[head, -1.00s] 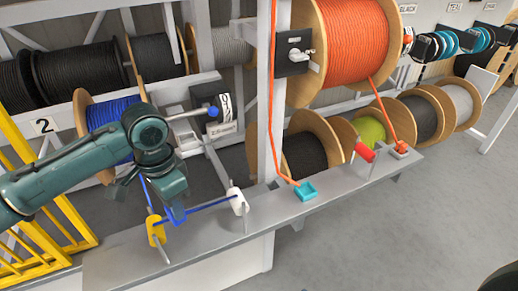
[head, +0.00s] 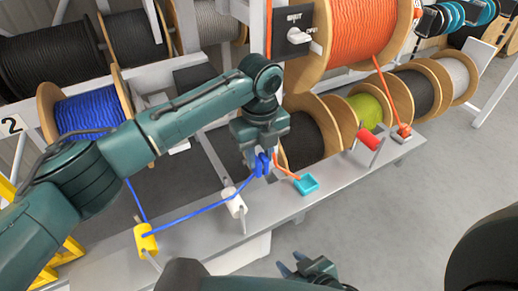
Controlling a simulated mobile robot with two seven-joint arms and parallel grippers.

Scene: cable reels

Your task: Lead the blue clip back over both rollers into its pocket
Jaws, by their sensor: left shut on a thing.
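My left gripper (head: 259,160) is shut on the blue clip (head: 262,167), held above the shelf, just right of the white roller (head: 235,204). The blue cable runs from the blue reel (head: 88,114) down to the yellow roller (head: 146,239), then right past the top of the white roller to the clip. I cannot tell whether it touches the white roller. A teal open pocket (head: 307,185) sits on the shelf right of the clip, with an orange cord end (head: 286,172) beside it. My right gripper (head: 292,262) is low in front, empty, with fingers apart.
The grey shelf (head: 270,212) carries the rollers and pocket. A red roller (head: 369,140) stands farther right. A pale upright post rises behind my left gripper. The large orange reel (head: 350,40) and several other reels line the back. Grey floor (head: 440,180) is open at right.

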